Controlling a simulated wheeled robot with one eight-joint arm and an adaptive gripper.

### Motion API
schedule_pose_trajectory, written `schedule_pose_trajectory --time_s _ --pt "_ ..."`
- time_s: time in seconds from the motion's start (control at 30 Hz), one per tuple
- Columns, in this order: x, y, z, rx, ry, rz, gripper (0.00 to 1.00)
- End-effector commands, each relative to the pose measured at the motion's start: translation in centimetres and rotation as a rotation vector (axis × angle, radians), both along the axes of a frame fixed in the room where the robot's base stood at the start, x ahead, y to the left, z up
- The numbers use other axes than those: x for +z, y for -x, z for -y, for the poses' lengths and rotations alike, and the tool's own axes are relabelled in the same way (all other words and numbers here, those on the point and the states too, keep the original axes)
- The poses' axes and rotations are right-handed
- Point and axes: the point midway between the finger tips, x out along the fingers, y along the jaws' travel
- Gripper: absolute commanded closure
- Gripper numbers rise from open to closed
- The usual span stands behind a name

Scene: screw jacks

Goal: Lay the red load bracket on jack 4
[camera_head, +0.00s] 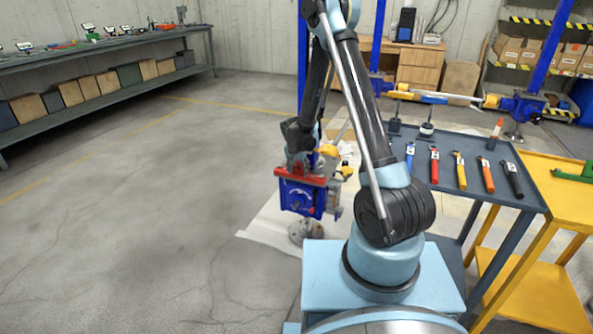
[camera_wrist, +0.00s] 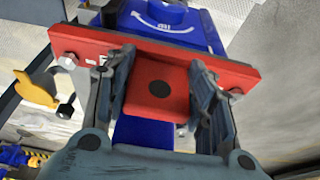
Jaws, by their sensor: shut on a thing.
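The red load bracket (camera_head: 303,177) is a long flat bar. In the wrist view its bar (camera_wrist: 75,42) runs across the picture, with a red block (camera_wrist: 157,92) bearing a dark round spot in the middle. My gripper (camera_wrist: 160,75) is shut on this block, one finger on each side. A blue screw jack (camera_head: 299,196) stands on a round grey foot on the floor. The bracket is at its top; I cannot tell whether it touches or hangs just above. The jack's blue body (camera_wrist: 172,20) also shows behind the bar. I cannot read its number.
A dark table (camera_head: 470,140) with several coloured-handled tools stands right of my base. A yellow cart (camera_head: 560,190) bearing a green bracket (camera_head: 575,172) is beside it. Another blue jack (camera_head: 521,105) stands behind. A long workbench (camera_head: 90,48) lines the left; the left floor is open.

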Motion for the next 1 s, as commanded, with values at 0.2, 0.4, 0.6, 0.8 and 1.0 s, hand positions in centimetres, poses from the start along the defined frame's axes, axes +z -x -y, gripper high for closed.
schedule_pose_trajectory --time_s 0.2,0.4,0.6,0.8,1.0 --pt "-0.3 0.0 0.0 0.0 0.0 0.001 0.84" --pt "-0.7 0.0 0.0 0.0 0.0 0.001 0.84" --pt "-1.0 0.0 0.0 0.0 0.0 0.001 0.84" --pt "-1.3 0.0 0.1 -0.001 0.0 0.001 0.44" --pt "-1.3 0.0 0.1 -0.001 0.0 0.0 0.27"
